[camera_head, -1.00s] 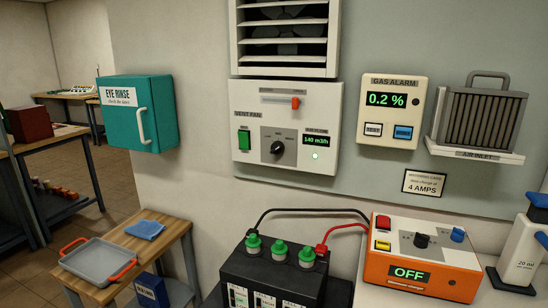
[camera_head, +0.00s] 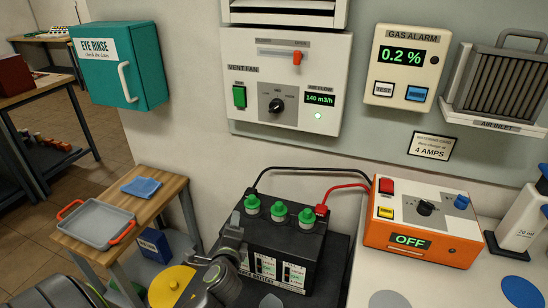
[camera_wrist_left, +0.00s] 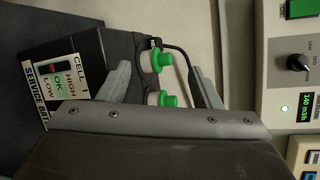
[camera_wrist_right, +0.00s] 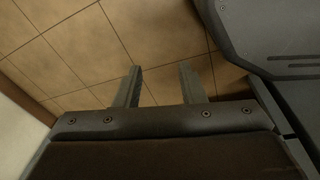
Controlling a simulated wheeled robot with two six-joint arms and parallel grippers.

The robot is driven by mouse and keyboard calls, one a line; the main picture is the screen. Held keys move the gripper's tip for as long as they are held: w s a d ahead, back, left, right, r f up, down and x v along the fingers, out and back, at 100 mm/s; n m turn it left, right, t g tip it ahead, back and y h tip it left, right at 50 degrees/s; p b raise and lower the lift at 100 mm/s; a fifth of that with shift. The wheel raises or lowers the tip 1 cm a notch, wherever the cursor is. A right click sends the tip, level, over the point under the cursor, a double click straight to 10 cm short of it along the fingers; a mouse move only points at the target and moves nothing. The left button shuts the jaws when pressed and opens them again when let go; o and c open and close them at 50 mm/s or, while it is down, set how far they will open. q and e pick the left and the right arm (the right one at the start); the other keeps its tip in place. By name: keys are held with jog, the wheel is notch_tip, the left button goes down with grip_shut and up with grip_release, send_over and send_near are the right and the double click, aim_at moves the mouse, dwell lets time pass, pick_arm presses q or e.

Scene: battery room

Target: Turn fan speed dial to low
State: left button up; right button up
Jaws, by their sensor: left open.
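The vent fan panel (camera_head: 240,60) is on the wall with a black speed dial (camera_head: 277,106) on a grey plate. The dial also shows at the right of the left wrist view (camera_wrist_left: 298,63). Its pointer is too small to read surely. The airflow display (camera_head: 319,98) reads 140 m3/h, with a green lamp lit below. My left gripper (camera_head: 236,220) is in front of the battery, below the dial and apart from it. In the left wrist view its fingers (camera_wrist_left: 160,72) are apart and empty. My right gripper (camera_wrist_right: 160,76) is open and empty above the tiled floor.
The black battery (camera_head: 300,245) with green caps stands under the panel, with black and red cables rising from it. An orange charger (camera_head: 400,257) reading OFF is at right. The gas alarm (camera_head: 401,65) and teal eye rinse box (camera_head: 100,80) flank the panel. Open air lies before the dial.

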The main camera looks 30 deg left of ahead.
pick_arm(q)
jog(key=w+d+r+m+t, duration=0.1)
jog(key=w+r+m+t, duration=0.45)
jog(key=r+m, duration=0.4)
jog(key=m+t+h+p, duration=0.1)
jog(key=m+t, duration=0.2)
jog(key=m, duration=0.4)
send_near(275, 110)
jog(key=shift+n, duration=0.35)
jog(key=x, duration=0.3)
jog(key=p+x, duration=0.1)
jog(key=x, duration=0.2)
jog(key=p+x, duration=0.1)
jog(key=x, duration=0.2)
jog(key=shift+w+a+f, duration=0.15)
jog(key=shift+w+f, duration=0.05)
jog(key=shift+w, duration=0.05)
pick_arm(e)
notch_tip(275, 110, up, 3)
jog(key=shift+w+a+r, duration=0.15)
pick_arm(q)
jog(key=c, duration=1)
pick_arm(e)
jog(key=shift+a, duration=0.2)
